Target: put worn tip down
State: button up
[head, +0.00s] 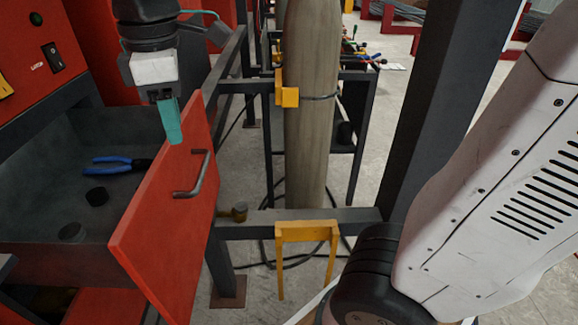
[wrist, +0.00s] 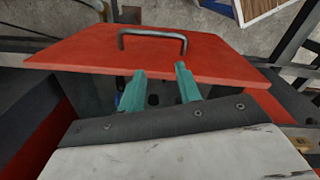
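My gripper (head: 170,125) hangs above the open drawer, close to the inner side of its red front. Its teal fingers point down. In the wrist view the gripper (wrist: 160,80) has its two fingers apart, with nothing visible held between them. Two small dark round pieces lie in the drawer, one near the middle (head: 97,196) and one nearer the front left (head: 72,232). I cannot tell whether either is the worn tip. A small brass-coloured piece (head: 239,211) sits on the dark frame rail right of the drawer.
Blue-handled pliers (head: 120,164) lie in the drawer (head: 50,150). The red drawer front (head: 165,215) has a metal handle (head: 192,175). A tall gas cylinder (head: 312,100), a yellow bracket (head: 307,232) and a dark post (head: 440,90) stand to the right.

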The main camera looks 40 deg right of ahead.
jog(key=s+d+f+m, duration=0.4)
jog(key=s+d+m, duration=0.2)
jog(key=s+m, duration=0.1)
jog(key=s+d+f+m, duration=0.4)
jog(key=s+d+m, duration=0.2)
jog(key=s+m, duration=0.1)
jog(key=shift+s+d+t, duration=0.2)
jog(key=shift+s+t, duration=0.05)
jog(key=shift+t, duration=0.15)
jog(key=shift+f, duration=0.1)
jog(key=shift+c, duration=0.3)
